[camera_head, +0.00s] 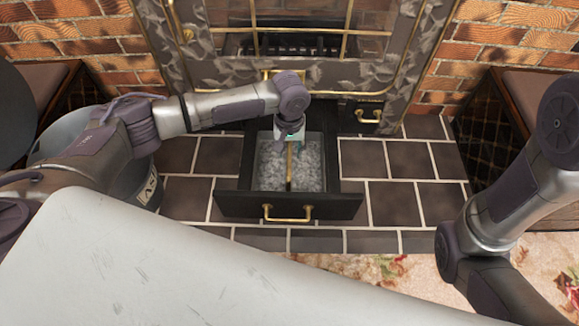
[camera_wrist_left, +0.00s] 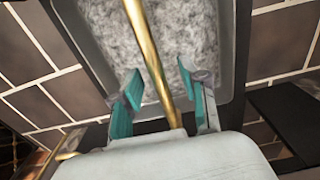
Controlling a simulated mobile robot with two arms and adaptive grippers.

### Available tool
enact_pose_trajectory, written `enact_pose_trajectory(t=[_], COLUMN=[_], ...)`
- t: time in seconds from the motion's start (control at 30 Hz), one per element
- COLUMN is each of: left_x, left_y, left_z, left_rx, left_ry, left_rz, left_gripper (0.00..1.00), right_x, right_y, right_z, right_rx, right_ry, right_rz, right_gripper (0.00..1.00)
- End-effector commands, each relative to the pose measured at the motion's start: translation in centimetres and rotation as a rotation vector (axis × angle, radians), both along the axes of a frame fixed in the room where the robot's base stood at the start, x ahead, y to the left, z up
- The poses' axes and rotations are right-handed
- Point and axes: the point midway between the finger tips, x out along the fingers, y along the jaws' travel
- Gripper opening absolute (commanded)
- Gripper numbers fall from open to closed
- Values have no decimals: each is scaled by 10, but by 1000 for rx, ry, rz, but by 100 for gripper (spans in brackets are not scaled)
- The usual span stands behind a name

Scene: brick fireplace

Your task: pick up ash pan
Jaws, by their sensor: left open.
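The ash pan (camera_head: 323,166) is a grey metal pan full of pale ash, sitting inside a pulled-out dark drawer (camera_head: 335,205). A thin brass handle (camera_head: 289,170) spans the pan above the ash. My left gripper (camera_head: 290,138) is over the back part of the pan. In the left wrist view its teal fingers (camera_wrist_left: 165,88) are open, one on each side of the handle (camera_wrist_left: 152,48), with gaps visible. The pan's rim (camera_wrist_left: 238,50) shows beyond them. My right gripper is out of view; only its arm shows at the right.
The fireplace door (camera_head: 290,75) with brass bars stands behind the drawer. A dark bucket (camera_head: 145,185) stands at the left, partly behind my arm. Dark tiles (camera_head: 395,205) around the drawer are clear. A patterned rug (camera_head: 530,270) lies at the front right.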

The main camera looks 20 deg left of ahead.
Motion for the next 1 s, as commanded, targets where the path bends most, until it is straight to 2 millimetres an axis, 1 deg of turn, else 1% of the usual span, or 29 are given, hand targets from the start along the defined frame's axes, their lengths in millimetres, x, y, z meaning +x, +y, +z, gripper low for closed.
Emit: enact_pose_trajectory(t=[0.03, 0.27, 0.77, 0.87, 1.0], left_x=[0, 0, 1, 1, 1], left_y=[0, 0, 0, 0, 0], left_z=[0, 0, 2, 7, 21], left_rx=[0, 0, -1, -1, -1], left_ry=[0, 0, -1, -1, -1], left_rz=[0, 0, 0, 0, 0], left_gripper=[39, 0, 0, 0, 0], right_x=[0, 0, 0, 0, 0], right_y=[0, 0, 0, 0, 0], right_z=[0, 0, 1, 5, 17], right_rx=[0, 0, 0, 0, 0], right_ry=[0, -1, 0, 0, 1], right_rz=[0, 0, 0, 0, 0], right_gripper=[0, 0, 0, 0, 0])
